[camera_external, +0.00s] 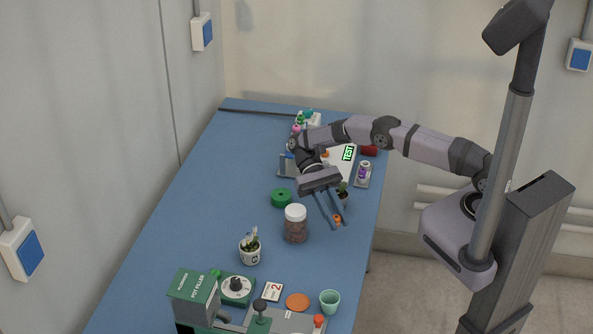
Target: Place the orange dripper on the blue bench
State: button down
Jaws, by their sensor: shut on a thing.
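My gripper (335,220) reaches down over the right part of the blue bench (210,205), with its two long fingers pointing toward the near side. It is shut on the small orange dripper (337,219), which shows at the fingertips. I cannot tell whether the dripper touches the bench top or hangs a little above it. Bare blue surface shows around it.
A brown jar with a white lid (295,224) stands just left of the fingertips. A green ring (281,197) lies behind it. A white pot (250,247) stands nearer. The green pot filler (195,297) and a mint cup (329,301) stand in front. The bench's left side is clear.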

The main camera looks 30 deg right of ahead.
jog(key=w+a+r+m+t+y+b, duration=0.1)
jog(key=w+a+r+m+y, duration=0.15)
jog(key=a, duration=0.25)
jog(key=w+a+r+m+t+y, duration=0.1)
jog(key=a+r+m+t+y, duration=0.1)
jog(key=a+r+m+y, duration=0.3)
jog(key=m+t+y+b, duration=0.5)
jog(key=m+t+b, duration=0.4)
jog(key=b, duration=0.6)
send_over(242, 231)
notch_tip(242, 231, down, 4)
jog(key=r, duration=0.1)
jog(key=shift+n, duration=0.35)
jog(key=shift+a+f+p, duration=0.1)
jog(key=shift+f+p, duration=0.75)
jog(key=shift+f, duration=4.35)
jog(key=shift+f, duration=0.2)
jog(key=c, duration=1.6)
grip_release()
jog(key=shift+r, duration=0.1)
